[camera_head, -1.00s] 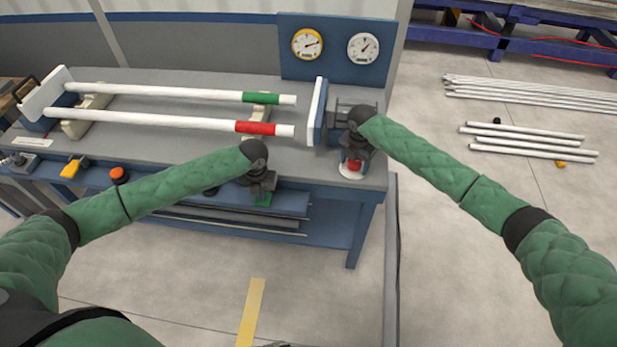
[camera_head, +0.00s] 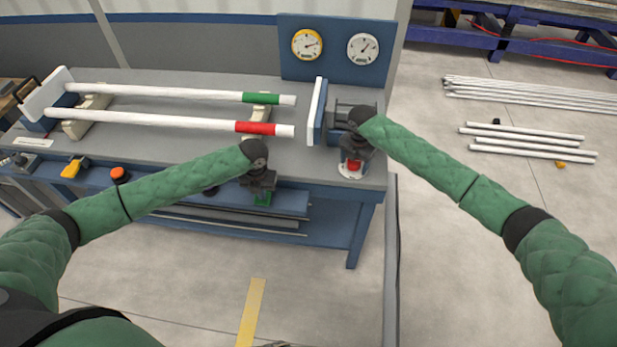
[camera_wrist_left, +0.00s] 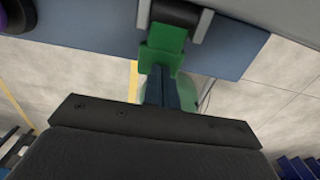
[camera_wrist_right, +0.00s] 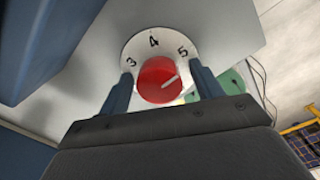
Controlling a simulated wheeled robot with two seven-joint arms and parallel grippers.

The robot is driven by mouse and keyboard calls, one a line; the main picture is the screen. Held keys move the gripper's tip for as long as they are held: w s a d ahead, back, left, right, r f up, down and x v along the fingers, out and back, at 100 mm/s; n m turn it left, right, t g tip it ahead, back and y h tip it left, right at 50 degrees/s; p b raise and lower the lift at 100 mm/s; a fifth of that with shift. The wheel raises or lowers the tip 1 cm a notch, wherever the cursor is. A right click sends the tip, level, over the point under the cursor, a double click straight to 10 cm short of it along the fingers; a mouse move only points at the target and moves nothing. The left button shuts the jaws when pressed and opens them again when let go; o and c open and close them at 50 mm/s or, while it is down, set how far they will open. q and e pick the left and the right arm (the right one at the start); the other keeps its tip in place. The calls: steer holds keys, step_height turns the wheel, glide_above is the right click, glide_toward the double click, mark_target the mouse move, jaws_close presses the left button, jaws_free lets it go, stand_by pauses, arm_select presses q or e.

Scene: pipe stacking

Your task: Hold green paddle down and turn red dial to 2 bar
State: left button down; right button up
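The green paddle (camera_wrist_left: 165,45) hangs at the bench's front edge; it also shows below my left gripper in the head view (camera_head: 263,199). My left gripper (camera_wrist_left: 160,72) is shut, with its fingertips together over the paddle. I cannot tell whether they press it. The red dial (camera_wrist_right: 157,84) sits on a white plate (camera_wrist_right: 136,50) marked 3, 4 and 5 where visible. Its pale pointer line slants up and right, roughly towards the 5 side. My right gripper (camera_wrist_right: 160,78) is open, with one finger on each side of the dial and narrow gaps showing.
A yellow-rimmed gauge (camera_head: 307,44) and a white gauge (camera_head: 362,49) hang on the blue panel; their values are too small to read. Pipes with green (camera_head: 261,98) and red (camera_head: 256,128) bands lie on the bench, left of a white-faced plate (camera_head: 316,111). An orange button (camera_head: 119,174) is at the bench front.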

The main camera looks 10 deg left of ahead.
steer(key=shift+s+a+f, duration=0.1)
steer(key=shift+s+f, duration=0.15)
steer(key=shift+f, duration=0.5)
steer(key=shift+r, duration=0.6)
steer(key=shift+w+r, duration=0.2)
steer(key=shift+r, duration=0.3)
steer(key=shift+w+r, duration=0.1)
steer(key=c, duration=0.9)
